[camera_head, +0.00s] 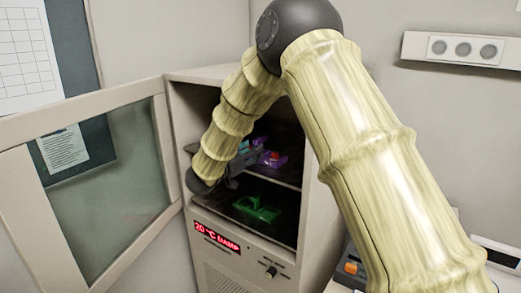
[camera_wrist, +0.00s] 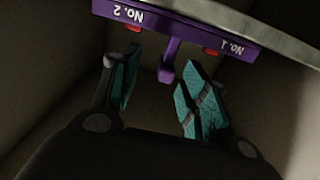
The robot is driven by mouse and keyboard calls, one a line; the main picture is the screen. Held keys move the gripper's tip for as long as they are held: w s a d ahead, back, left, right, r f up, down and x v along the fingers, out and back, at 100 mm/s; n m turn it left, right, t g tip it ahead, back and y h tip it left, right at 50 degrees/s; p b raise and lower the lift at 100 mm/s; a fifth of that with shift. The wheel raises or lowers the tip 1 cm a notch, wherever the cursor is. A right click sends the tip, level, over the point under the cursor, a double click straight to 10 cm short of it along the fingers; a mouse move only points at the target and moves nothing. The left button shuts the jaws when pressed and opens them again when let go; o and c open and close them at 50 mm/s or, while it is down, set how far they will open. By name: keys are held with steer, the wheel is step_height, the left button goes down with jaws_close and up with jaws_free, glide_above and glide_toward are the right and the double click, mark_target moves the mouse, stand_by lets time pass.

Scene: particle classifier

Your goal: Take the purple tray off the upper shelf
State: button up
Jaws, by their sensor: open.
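The purple tray (camera_head: 277,163) sits on the upper shelf (camera_head: 285,180) inside the cabinet, partly hidden by my arm and gripper in the head view. In the wrist view the purple tray (camera_wrist: 190,30) crosses the top, with upside-down labels "No. 2" and "No. 1" on its front. Its short purple handle (camera_wrist: 168,66) points toward me and shows between my fingertips. My gripper (camera_wrist: 165,68) is open, its teal pads on either side of the handle with gaps visible. It also shows at the shelf opening in the head view (camera_head: 246,156).
A green tray (camera_head: 257,210) lies on the level below. The cabinet door (camera_head: 90,115) stands open to the left. The cabinet's right side wall (camera_head: 318,190) is close to my arm. A red display (camera_head: 216,237) is on the front below the opening.

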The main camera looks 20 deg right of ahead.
steer(key=w, duration=0.1)
steer(key=w+d+f, duration=0.1)
steer(key=shift+w+f+p, duration=0.15)
steer(key=shift+w+p, duration=0.25)
steer(key=p+x, duration=0.1)
steer(key=x, duration=0.2)
steer(key=shift+d+p, duration=0.35)
steer(key=shift+d, duration=0.05)
steer(key=shift+w, duration=0.2)
steer(key=shift+s+a, duration=0.1)
steer(key=shift+a, duration=0.05)
steer(key=shift+c, duration=0.4)
steer(key=shift+s, duration=0.1)
steer(key=c, duration=0.3)
jaws_close()
